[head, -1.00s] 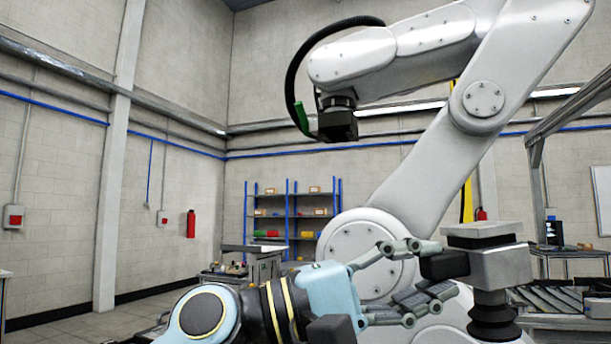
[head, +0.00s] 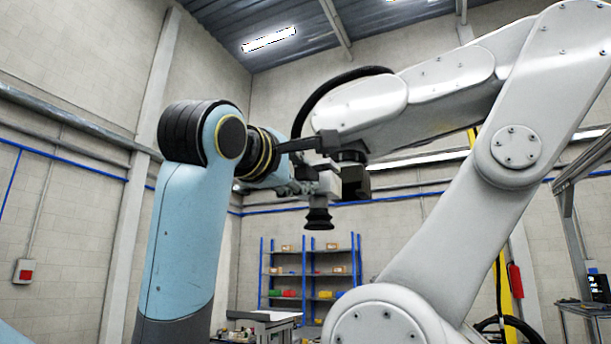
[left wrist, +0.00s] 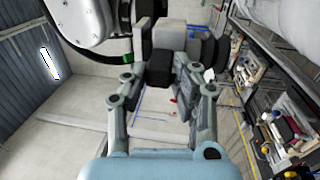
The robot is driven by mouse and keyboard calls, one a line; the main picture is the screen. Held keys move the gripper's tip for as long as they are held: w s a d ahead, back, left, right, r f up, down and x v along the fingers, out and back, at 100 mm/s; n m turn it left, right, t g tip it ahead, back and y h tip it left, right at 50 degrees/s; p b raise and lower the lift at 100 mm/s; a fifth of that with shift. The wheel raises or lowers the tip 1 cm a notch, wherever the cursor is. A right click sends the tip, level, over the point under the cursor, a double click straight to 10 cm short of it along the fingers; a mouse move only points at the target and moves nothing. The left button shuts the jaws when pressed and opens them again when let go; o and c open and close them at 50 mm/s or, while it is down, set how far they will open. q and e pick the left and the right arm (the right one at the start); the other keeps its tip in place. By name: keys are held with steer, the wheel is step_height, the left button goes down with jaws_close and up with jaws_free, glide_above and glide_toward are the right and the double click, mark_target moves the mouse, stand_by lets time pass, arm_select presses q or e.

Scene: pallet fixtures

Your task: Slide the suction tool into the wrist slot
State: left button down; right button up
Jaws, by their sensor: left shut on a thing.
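The suction tool (head: 326,183) is a grey block with a black bellows cup pointing down. It hangs upright just left of the black wrist block (head: 356,183) under the white robot arm's wrist. My left gripper (head: 303,188) is shut on the tool's black handle, from the left; its fingers are partly hidden in the head view. In the left wrist view the fingers (left wrist: 167,86) close around the black handle, and the grey tool body (left wrist: 168,38) lies beyond them. The slot's opening is not clearly visible, and I cannot tell whether tool and wrist block touch. My right gripper is not in view.
The large white robot arm (head: 440,235) fills the right side, its forearm (head: 420,90) above the tool. A black hose (head: 310,95) loops left of the wrist. Blue shelves (head: 310,270) stand far behind. Open air lies below the tool.

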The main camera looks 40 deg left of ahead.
mark_target(326, 189)
arm_select(q)
steer(key=shift+w+r+p, duration=0.25)
steer(key=shift+w+p, duration=0.15)
steer(key=shift+p, duration=0.05)
steer(key=shift+f+p+x, duration=0.25)
steer(key=shift+p+x, duration=0.2)
steer(key=shift+x, duration=0.55)
steer(key=x, duration=0.5)
steer(key=f+b+x, duration=0.1)
steer(key=x, duration=0.2)
steer(key=shift+w+a+f, duration=0.1)
steer(key=shift+w, duration=0.3)
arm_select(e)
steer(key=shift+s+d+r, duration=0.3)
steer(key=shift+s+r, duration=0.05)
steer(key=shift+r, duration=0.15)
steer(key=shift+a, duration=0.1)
arm_select(q)
steer(key=shift+s+p, duration=0.2)
steer(key=shift+p, duration=0.1)
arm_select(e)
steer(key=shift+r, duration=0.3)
arm_select(q)
steer(key=shift+w, duration=0.1)
steer(key=shift+w+a, duration=0.1)
steer(key=shift+w, duration=0.6)
steer(key=shift+w, duration=0.2)
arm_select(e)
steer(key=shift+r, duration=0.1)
